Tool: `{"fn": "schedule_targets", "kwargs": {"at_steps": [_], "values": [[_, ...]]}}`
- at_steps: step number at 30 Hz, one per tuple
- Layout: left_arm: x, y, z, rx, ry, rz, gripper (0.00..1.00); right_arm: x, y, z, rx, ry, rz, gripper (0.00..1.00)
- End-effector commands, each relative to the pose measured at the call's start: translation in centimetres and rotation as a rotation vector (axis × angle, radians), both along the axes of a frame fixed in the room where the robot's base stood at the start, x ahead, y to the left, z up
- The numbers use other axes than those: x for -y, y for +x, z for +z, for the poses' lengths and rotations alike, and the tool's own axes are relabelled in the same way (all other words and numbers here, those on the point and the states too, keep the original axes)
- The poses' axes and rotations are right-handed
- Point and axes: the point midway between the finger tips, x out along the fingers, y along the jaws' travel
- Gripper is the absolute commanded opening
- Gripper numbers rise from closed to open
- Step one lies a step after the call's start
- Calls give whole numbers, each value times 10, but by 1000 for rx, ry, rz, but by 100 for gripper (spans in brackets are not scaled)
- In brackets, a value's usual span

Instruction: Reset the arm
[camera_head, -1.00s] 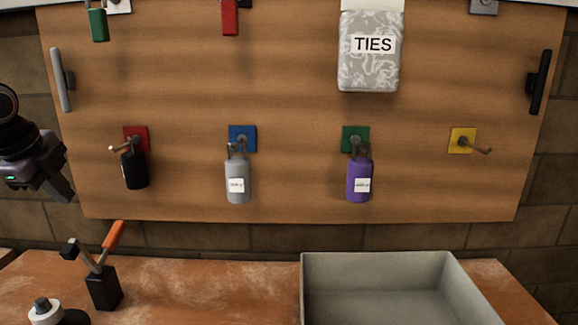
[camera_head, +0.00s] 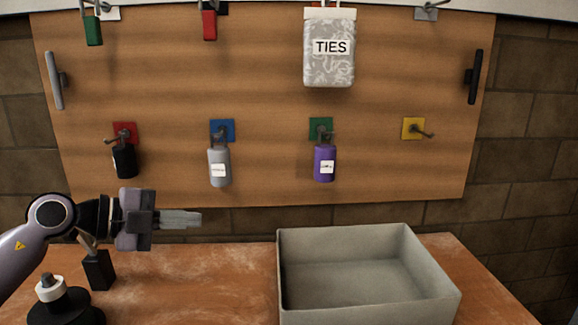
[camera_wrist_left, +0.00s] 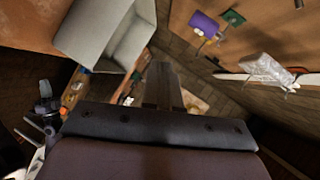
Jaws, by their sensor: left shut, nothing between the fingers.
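My left gripper (camera_head: 180,220) reaches in from the left in the head view, pointing right, above the table and in front of the board's lower edge. Its fingers are closed together with nothing between them. They also show in the left wrist view (camera_wrist_left: 163,88). My left arm partly hides a black block with a lever (camera_head: 99,270) behind it. My right gripper is in neither view.
A wooden board (camera_head: 265,100) carries hanging padlocks: black (camera_head: 125,162), grey (camera_head: 219,168) and purple (camera_head: 324,164). The yellow hook (camera_head: 413,128) is empty. A TIES bag (camera_head: 330,65) hangs above. A grey bin (camera_head: 365,270) stands on the table (camera_head: 200,290); a white-topped black knob (camera_head: 52,290) sits left.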

Motion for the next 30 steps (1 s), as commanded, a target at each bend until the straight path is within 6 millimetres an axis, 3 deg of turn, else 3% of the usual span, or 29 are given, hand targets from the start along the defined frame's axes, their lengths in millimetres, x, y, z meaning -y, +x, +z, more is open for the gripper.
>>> {"fn": "schedule_targets", "kwargs": {"at_steps": [1, 3, 7, 11, 16, 20, 23, 26, 30], "values": [[19, -7, 0, 38, -95, -27, 0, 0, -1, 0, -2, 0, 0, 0], [37, -15, 8, 97, -232, -37, 0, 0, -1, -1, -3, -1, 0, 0], [52, -28, 21, 176, -484, 16, 0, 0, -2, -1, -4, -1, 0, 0], [45, -35, 25, 206, -713, 158, 0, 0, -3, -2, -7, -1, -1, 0], [13, -40, 4, 163, -936, 446, 0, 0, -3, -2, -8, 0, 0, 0], [-17, -47, -35, 61, -1026, 716, 0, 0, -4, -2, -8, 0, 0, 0], [-38, -61, -77, -59, -1041, 933, 0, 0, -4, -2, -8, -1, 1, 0], [-53, -84, -125, -213, -1011, 1140, 0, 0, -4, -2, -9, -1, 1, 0], [-62, -134, -194, -479, -893, 1387, 0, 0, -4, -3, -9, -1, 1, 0]]}}
